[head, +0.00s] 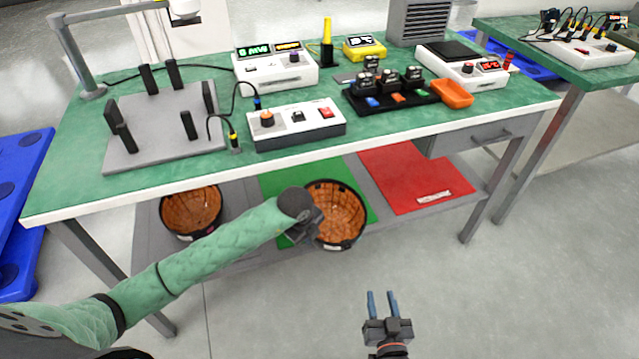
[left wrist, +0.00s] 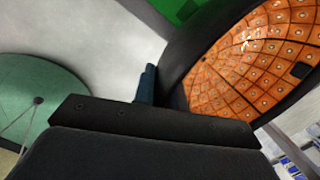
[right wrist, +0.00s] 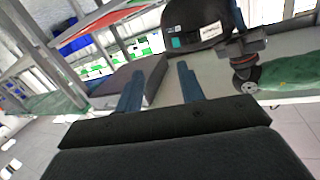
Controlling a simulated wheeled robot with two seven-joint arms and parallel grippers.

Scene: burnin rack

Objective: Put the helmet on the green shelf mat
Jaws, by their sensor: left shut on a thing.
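An upturned helmet with an orange tiled inside (head: 338,212) is held at its left rim by my left gripper (head: 312,226). In the head view it overlaps the green shelf mat (head: 278,183) on the lower shelf; I cannot tell whether it touches the mat. The left wrist view shows the helmet's orange inside (left wrist: 255,60) and dark rim close to the jaw. The right wrist view shows its black outer shell (right wrist: 195,22) with a white label. My right gripper (head: 382,300) is open and empty in front of the bench; its blue fingers (right wrist: 160,85) are apart.
A second orange-lined helmet (head: 191,210) sits on the lower shelf at left. A red mat (head: 415,180) lies on the shelf at right. The green bench top (head: 195,172) above carries a grey fixture plate and several instruments. Bench legs flank the shelf.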

